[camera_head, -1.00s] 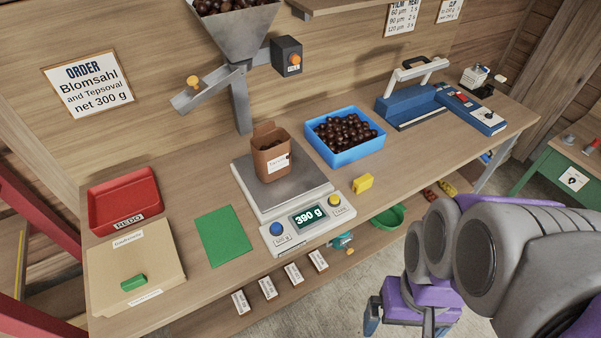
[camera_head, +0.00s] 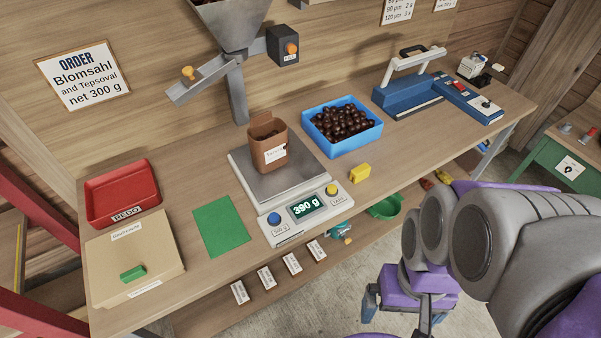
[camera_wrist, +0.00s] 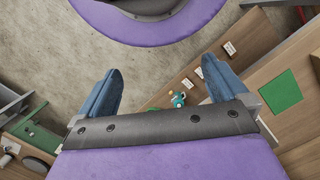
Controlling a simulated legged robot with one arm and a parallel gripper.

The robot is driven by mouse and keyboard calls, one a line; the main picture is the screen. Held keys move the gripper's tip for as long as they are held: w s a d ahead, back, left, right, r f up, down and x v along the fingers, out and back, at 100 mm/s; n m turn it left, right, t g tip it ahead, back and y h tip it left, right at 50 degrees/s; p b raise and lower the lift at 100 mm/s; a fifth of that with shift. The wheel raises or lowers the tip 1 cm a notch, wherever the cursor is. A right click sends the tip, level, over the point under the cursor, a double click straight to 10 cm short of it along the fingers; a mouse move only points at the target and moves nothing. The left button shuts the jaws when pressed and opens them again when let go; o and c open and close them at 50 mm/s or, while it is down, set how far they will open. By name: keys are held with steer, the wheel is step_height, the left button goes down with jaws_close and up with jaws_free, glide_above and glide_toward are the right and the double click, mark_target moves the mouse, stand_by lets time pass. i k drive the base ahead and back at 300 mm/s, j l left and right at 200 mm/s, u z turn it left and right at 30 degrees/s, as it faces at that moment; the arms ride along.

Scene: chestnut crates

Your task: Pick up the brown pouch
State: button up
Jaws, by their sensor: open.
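The brown pouch (camera_head: 268,147) stands upright on the metal plate of the scale (camera_head: 285,205), with its top open and a white label on its front. Dark chestnuts show inside it. The scale display reads 390 g. My gripper shows in the wrist view (camera_wrist: 163,90) with its two blue fingers wide apart and nothing between them. It points down past the bench front, over the floor, away from the pouch. In the head view my arm is at the lower right, well apart from the pouch. The pouch is not seen in the wrist view.
A metal hopper chute (camera_head: 236,90) hangs just behind the pouch. A blue crate of chestnuts (camera_head: 358,147) stands to its right, with a yellow block (camera_head: 359,173) nearby. A green mat (camera_head: 221,227), a red tray (camera_head: 97,215) and a cardboard box (camera_head: 160,280) lie left. A blue sealer (camera_head: 405,98) stands far right.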

mark_target(268, 135)
steer(key=u, duration=1.7)
steer(key=z, duration=1.55)
steer(key=i+u, duration=0.1)
steer(key=u, duration=1.45)
steer(key=i+l+u, duration=0.15)
steer(key=l, duration=0.8)
steer(key=l+u, duration=0.1)
steer(key=l, duration=0.85)
